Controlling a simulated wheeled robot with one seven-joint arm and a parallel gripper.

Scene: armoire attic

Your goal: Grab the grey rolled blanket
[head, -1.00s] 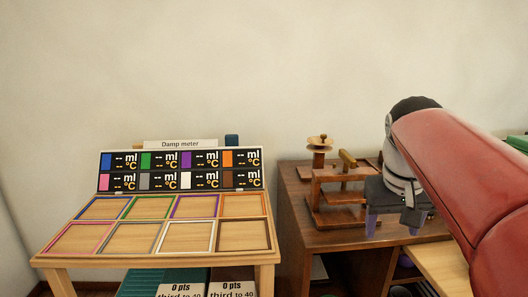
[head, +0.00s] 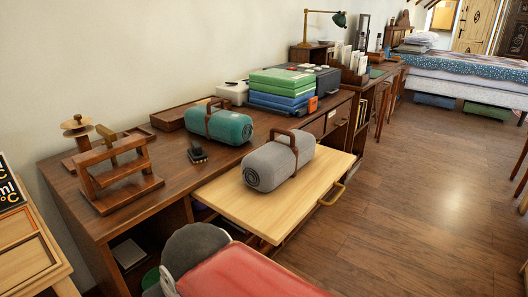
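The grey rolled blanket (head: 268,166) lies on a light wooden pull-out board (head: 240,207) at the desk's front. A brown strap with a raised carry handle (head: 293,140) goes around it. Its spiral end faces the lower left. My red and grey arm shows at the bottom of the head view, below and in front of the board. My gripper's fingers are out of view, and nothing of mine touches the blanket.
A teal rolled blanket (head: 218,125), a small black object (head: 197,153) and a wooden press-like stand (head: 117,173) sit on the desk. Green and blue cases (head: 283,90) are stacked behind. The board has a brass handle (head: 332,194). Open floor lies to the right.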

